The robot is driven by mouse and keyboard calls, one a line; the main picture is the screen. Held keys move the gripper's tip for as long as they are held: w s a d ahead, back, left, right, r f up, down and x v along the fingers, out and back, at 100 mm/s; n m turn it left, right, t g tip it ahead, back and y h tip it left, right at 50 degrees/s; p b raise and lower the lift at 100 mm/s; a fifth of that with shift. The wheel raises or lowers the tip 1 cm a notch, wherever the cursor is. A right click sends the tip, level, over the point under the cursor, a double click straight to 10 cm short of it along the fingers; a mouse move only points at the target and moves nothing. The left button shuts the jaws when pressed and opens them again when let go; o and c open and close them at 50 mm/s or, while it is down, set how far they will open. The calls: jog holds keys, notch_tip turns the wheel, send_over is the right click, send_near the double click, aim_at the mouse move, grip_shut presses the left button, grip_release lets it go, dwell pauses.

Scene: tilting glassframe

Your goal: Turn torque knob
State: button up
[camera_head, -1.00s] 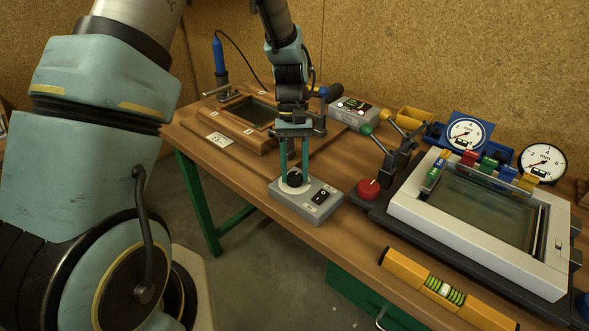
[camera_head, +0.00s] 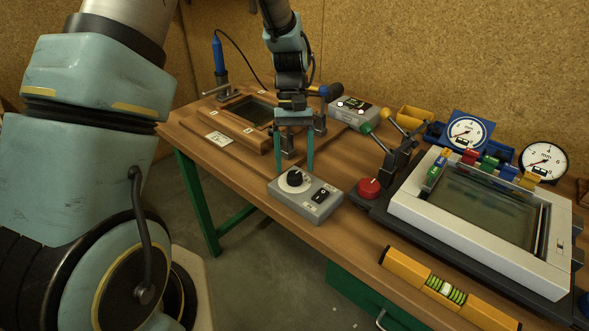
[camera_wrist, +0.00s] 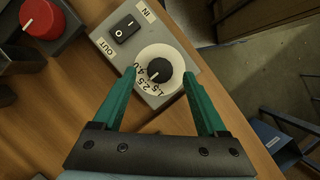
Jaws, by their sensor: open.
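The torque knob (camera_head: 294,178) is a round black knob with a white pointer mark on a white dial, on a small grey control box on the bench. It also shows in the wrist view (camera_wrist: 158,72), where the dial carries numbers such as 1.5, 2.5 and 4.0. The box also has a black rocker switch (camera_head: 320,195) marked IN and OUT. My gripper (camera_head: 295,168) has two green fingers, spread apart and empty. In the wrist view my gripper (camera_wrist: 160,75) has a fingertip on either side of the dial, with the knob between them in the picture. Neither finger visibly touches the knob.
A red knob (camera_head: 369,188) stands right of the box by black clamps. A white-framed glass unit (camera_head: 408,205), a yellow spirit level (camera_head: 449,292) and two gauges lie further right. A wooden frame (camera_head: 232,128) is behind left. The bench's front edge runs close to the box.

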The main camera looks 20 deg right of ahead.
jog(key=a+b+v, duration=0.1)
jog(key=v, duration=0.7)
jog(key=shift+w+d+r+b, duration=0.15)
jog(key=shift+d+r+b, duration=0.2)
jog(key=shift+d, duration=0.2)
